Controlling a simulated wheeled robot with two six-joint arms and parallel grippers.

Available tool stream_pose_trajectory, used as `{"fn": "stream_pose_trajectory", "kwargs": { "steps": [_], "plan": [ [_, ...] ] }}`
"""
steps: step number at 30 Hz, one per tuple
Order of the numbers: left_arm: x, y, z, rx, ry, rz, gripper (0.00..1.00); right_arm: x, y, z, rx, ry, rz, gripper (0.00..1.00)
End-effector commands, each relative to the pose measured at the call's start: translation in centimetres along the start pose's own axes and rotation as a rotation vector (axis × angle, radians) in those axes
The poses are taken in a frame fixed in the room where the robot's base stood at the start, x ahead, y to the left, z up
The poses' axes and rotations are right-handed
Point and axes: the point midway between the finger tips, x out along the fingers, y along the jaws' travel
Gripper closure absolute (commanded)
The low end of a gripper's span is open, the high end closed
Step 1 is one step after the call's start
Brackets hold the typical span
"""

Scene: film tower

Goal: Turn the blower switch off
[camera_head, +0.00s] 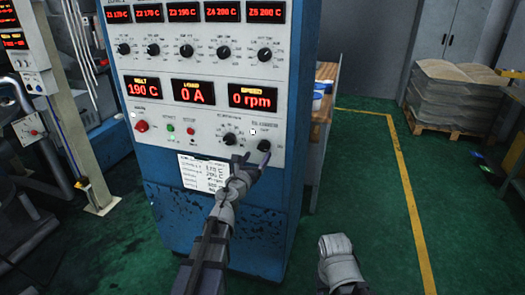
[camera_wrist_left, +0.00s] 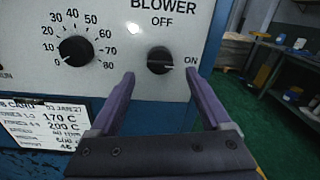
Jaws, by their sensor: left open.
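The blower switch (camera_wrist_left: 160,60) is a round black knob on the white panel, under the word BLOWER, with OFF above it and ON to its right. Its bar lies about level, with a pale mark toward the ON side. In the head view the blower switch (camera_head: 264,145) is the rightmost knob of the bottom row. My left gripper (camera_head: 253,158) is open in front of it. In the left wrist view, the purple fingers of my left gripper (camera_wrist_left: 160,85) stand apart on either side of the knob, with nothing between them. I cannot tell any contact.
A dial (camera_wrist_left: 75,49) marked 0 to 80 sits left of the switch, above a paper card (camera_wrist_left: 45,123). The blue cabinet (camera_head: 225,225) carries more knobs and red displays. A workbench (camera_head: 322,110) stands behind it. Green floor lies open to the right.

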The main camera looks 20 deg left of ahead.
Motion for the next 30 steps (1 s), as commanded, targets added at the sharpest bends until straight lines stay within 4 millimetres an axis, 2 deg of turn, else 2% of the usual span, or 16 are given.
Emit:
{"fn": "stream_pose_trajectory", "kwargs": {
  "steps": [1,3,9,19,30],
  "plan": [
    [1.2,0.1,0.0,-0.001,0.0,-0.001,0.19,0.0,0.0,0.0,0.0,0.0,0.0,0.5],
    [2.4,0.1,0.0,-0.001,0.0,-0.001,0.19,0.0,0.0,0.0,0.0,0.0,0.0,0.5],
    [5.0,0.0,0.0,-0.001,0.0,0.0,0.19,0.0,0.0,0.0,0.0,0.0,0.0,0.5],
    [5.3,0.0,0.0,-0.002,0.0,0.0,0.2,0.0,0.0,0.0,0.0,0.0,0.0,0.5],
    [5.3,0.0,0.0,-0.002,0.0,0.001,0.61,0.0,0.0,0.0,0.0,0.0,0.0,0.5]
  ]
}}
